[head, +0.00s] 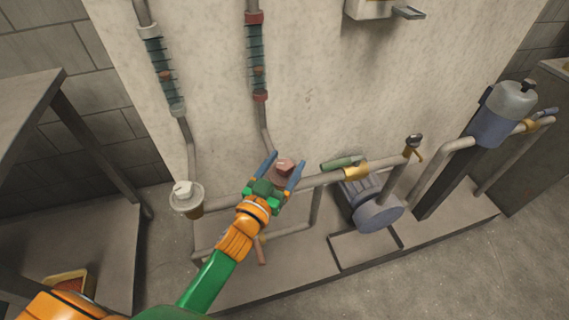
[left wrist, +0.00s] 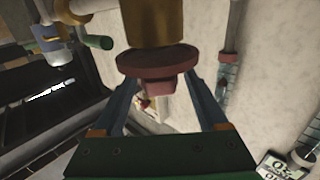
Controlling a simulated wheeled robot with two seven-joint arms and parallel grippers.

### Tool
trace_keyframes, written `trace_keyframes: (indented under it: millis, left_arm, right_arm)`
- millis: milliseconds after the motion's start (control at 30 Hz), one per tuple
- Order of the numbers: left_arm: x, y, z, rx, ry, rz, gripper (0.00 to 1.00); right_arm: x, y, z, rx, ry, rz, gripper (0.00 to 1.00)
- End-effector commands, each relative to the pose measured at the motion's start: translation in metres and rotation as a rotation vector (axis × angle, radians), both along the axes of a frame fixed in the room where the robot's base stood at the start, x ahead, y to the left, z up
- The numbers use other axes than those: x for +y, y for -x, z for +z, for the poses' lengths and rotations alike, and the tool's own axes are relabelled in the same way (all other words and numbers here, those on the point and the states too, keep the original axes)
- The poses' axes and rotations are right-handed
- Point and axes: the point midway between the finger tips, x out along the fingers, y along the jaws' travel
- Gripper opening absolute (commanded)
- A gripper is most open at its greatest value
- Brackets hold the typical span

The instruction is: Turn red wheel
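The red wheel (head: 285,167) is a small dull-red disc on the pipework in front of the pale wall. In the left wrist view the red wheel (left wrist: 157,62) shows close up, with a smaller hub facing me and a brass-coloured body behind it. My left gripper (head: 282,164) is open, its two blue fingers spread on either side of the wheel. In the left wrist view my left gripper (left wrist: 163,82) has its fingertips near the wheel's rim; I cannot tell whether they touch it. My right gripper is not in view.
A grey pipe (head: 325,178) runs right to a brass fitting (head: 356,172) and a green handle (head: 340,162). A blue-grey pump (head: 378,211) stands beyond. A white-topped valve (head: 184,196) is at left. A dark table (head: 30,105) stands at far left.

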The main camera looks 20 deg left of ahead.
Motion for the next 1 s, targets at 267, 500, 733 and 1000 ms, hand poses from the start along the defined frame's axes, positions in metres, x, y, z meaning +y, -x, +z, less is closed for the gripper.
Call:
trace_keyframes:
  millis: [267,500,733,1000]
  left_arm:
    - [0.0,0.0,0.0,0.0,0.0,0.0,0.0]
    - [-0.002,0.0,-0.001,-0.008,0.01,0.075,0.0]
    - [0.0,0.0,0.001,-0.004,0.003,0.135,0.0]
    - [0.0,0.0,0.001,-0.003,0.0,0.134,0.64]
  right_arm:
    - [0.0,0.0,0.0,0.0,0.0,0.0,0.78]
    - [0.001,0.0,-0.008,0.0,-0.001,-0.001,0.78]
    - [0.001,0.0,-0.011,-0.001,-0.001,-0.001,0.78]
    - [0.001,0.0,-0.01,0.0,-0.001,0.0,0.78]
